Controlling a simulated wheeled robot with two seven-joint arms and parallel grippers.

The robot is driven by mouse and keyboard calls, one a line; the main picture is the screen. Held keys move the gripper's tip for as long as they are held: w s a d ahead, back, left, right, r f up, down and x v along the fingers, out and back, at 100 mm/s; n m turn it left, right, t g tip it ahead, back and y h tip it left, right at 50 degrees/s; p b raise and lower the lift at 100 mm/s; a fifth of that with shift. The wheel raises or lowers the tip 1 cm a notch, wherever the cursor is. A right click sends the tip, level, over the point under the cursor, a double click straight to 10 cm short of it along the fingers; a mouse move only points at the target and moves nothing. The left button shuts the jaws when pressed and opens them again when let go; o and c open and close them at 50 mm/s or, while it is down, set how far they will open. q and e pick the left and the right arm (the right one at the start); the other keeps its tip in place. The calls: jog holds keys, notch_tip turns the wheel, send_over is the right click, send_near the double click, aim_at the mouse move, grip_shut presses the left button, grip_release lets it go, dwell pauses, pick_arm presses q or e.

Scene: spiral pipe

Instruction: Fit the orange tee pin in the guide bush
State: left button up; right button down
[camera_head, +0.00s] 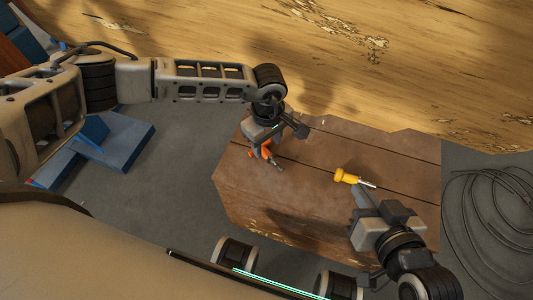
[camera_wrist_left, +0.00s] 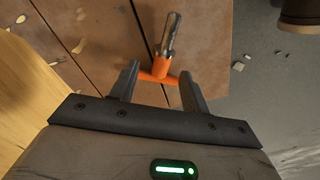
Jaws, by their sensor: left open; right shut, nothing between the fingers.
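The orange tee pin (camera_head: 266,151) lies on the wooden table (camera_head: 240,190), its metal shaft pointing down-right. In the left wrist view the tee pin (camera_wrist_left: 160,68) has its orange crossbar between my left fingers and its metal shaft pointing away. My left gripper (camera_wrist_left: 159,70) is open around the crossbar; it also shows in the head view (camera_head: 272,143), partly hiding the pin. A yellow piece with a metal end (camera_head: 347,177) lies on the table; I cannot tell whether it is the guide bush. My right gripper (camera_head: 359,192) is shut and empty just below it.
A coil of dark cable (camera_head: 485,215) lies on the grey floor right of the table. A blue object (camera_head: 110,150) is on the floor at the left. A large tan wooden surface (camera_head: 400,70) lies behind the table. The table's front left is clear.

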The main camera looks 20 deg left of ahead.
aim_at(266, 152)
pick_arm(q)
notch_tip(266, 152, down, 3)
jog(key=shift+s+a+b, duration=0.1)
jog(key=shift+b, duration=0.25)
jog(key=shift+f, duration=0.15)
grip_shut()
pick_arm(e)
jog(key=shift+a+r, duration=0.2)
jog(key=shift+r, duration=0.35)
